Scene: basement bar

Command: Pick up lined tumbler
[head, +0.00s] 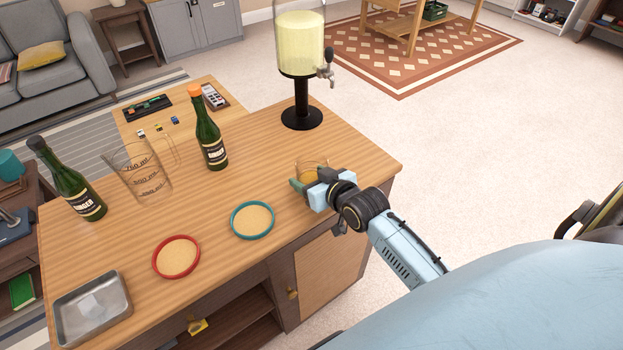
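A small clear glass tumbler (310,165) with amber contents stands near the right edge of the wooden counter. Its lower part and any lines on it are hidden by my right gripper. My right gripper (309,182) comes in from the right, low over the counter, with its fingers spread apart at the tumbler. I cannot tell whether the fingers touch the glass. My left gripper is not in view.
On the counter (225,195) are a drink dispenser (301,45), two green bottles (209,140) (72,185), a measuring jug (140,172), a teal-rimmed coaster (252,220), a red-rimmed coaster (176,257) and a metal tray (92,308). The counter between tumbler and dispenser is clear.

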